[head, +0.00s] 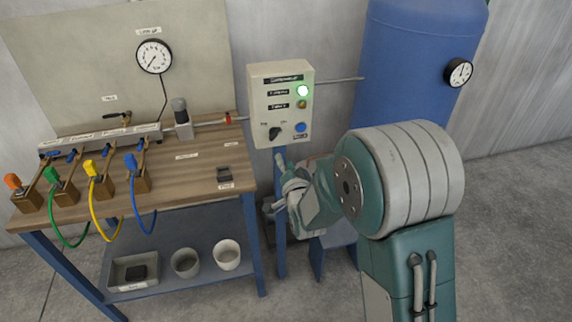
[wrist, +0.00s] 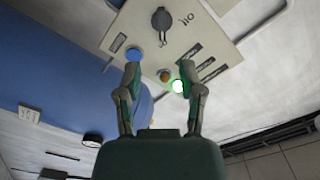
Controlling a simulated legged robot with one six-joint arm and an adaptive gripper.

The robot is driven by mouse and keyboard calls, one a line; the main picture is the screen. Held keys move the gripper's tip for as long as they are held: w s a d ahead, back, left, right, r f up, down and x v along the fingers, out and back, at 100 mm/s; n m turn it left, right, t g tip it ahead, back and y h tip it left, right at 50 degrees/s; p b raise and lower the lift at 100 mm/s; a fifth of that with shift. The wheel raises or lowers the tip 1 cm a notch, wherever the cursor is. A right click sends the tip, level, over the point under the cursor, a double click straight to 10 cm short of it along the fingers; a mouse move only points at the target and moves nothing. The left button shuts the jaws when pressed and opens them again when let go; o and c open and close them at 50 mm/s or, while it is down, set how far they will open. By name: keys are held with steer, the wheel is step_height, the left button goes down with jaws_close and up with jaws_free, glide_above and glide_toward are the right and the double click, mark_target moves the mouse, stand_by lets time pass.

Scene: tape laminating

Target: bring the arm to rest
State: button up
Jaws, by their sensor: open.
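My gripper (wrist: 161,75) is open and empty in the wrist view, its two fingers spread apart. The control box (wrist: 215,40) lies beyond the fingertips, tipped over in that view, with its blue button (wrist: 134,54) by the left finger and its lit green lamp (wrist: 179,86) by the right one. I cannot tell the exact gap to the panel. In the head view my arm (head: 405,180) is at the right, its wrist end (head: 300,195) low beside the control box (head: 282,105). The fingers are hard to make out there.
A workbench (head: 190,170) stands at the left with a gauge (head: 154,56), a manifold (head: 100,140) and several coloured hoses. Its lower shelf holds a tray (head: 133,272) and two cups. A blue tank (head: 415,60) stands behind my arm. Floor at the far right is clear.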

steer(key=shift+s, duration=0.25)
steer(key=s+d+r+n+g+h, duration=0.3)
steer(key=s+d+r+g, duration=0.2)
steer(key=s+d+r, duration=0.4)
steer(key=s+d+n+g+h, duration=0.1)
steer(key=s+d+g, duration=0.2)
steer(key=s, duration=0.9)
steer(key=s+d+r+n+g+h, duration=0.1)
steer(key=s+d, duration=0.4)
steer(key=s, duration=0.6)
steer(key=n+g, duration=0.1)
steer(key=g, duration=0.1)
steer(key=shift+s+g, duration=0.35)
steer(key=shift+g, duration=0.05)
